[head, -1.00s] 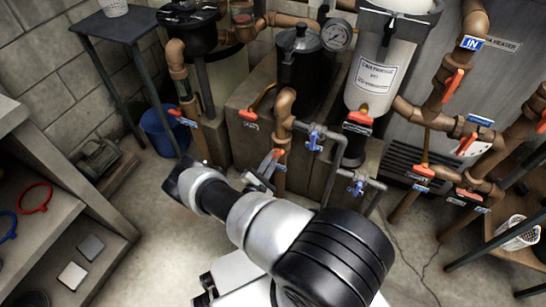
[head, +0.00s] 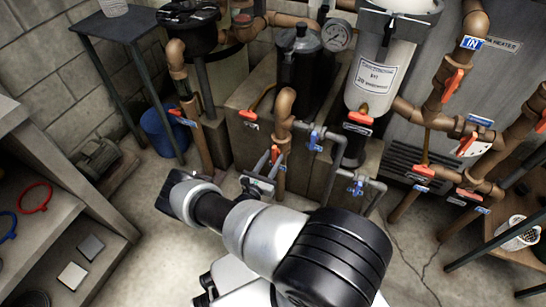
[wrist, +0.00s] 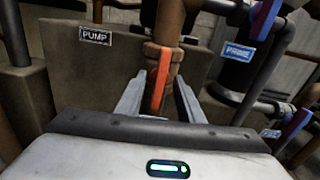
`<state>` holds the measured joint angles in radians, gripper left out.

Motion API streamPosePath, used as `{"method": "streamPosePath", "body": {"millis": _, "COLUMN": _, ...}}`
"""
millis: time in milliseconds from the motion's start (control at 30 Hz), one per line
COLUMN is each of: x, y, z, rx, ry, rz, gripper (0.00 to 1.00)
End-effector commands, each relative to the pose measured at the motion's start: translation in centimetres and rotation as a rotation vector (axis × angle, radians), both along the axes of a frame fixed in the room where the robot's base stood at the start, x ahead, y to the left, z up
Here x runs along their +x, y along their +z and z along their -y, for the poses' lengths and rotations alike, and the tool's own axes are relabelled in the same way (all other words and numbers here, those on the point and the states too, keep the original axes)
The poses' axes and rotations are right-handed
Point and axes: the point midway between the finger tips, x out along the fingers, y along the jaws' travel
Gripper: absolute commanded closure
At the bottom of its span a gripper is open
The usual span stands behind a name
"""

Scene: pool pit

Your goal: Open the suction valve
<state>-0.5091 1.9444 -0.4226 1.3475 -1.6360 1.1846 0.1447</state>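A red lever handle (wrist: 160,78) hangs down along a copper pipe in the wrist view, roughly in line with the pipe. My gripper (wrist: 158,98) is open, with one finger on each side of this lever; whether either finger touches it is unclear. In the head view the same lever (head: 275,155) shows on the pipe in the middle, with my gripper (head: 264,174) at it. No readable label shows on this valve, so the frames do not confirm that it is the suction valve.
A PUMP sign (wrist: 95,35) is on the concrete block behind, left of the lever. A PRIME sign (wrist: 239,54) and blue-handled valves (head: 315,140) are close on the right. Another red-handled valve (head: 177,112) is at left.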

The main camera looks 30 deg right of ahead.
Motion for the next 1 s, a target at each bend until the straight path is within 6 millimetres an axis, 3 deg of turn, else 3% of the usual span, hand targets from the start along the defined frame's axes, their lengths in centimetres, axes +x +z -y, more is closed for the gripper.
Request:
{"method": "streamPosePath", "body": {"millis": 300, "x": -0.1, "y": 0.0, "z": -0.2, "rx": 0.001, "ry": 0.001, "rz": 0.000, "gripper": 0.66}}
{"method": "streamPosePath", "body": {"millis": 800, "x": -3.9, "y": 0.0, "z": -5.2, "rx": 0.001, "ry": 0.002, "rz": 0.002, "gripper": 0.66}}
{"method": "streamPosePath", "body": {"millis": 1000, "x": -4.3, "y": 0.0, "z": -5.6, "rx": 0.002, "ry": -0.001, "rz": 0.002, "gripper": 0.66}}
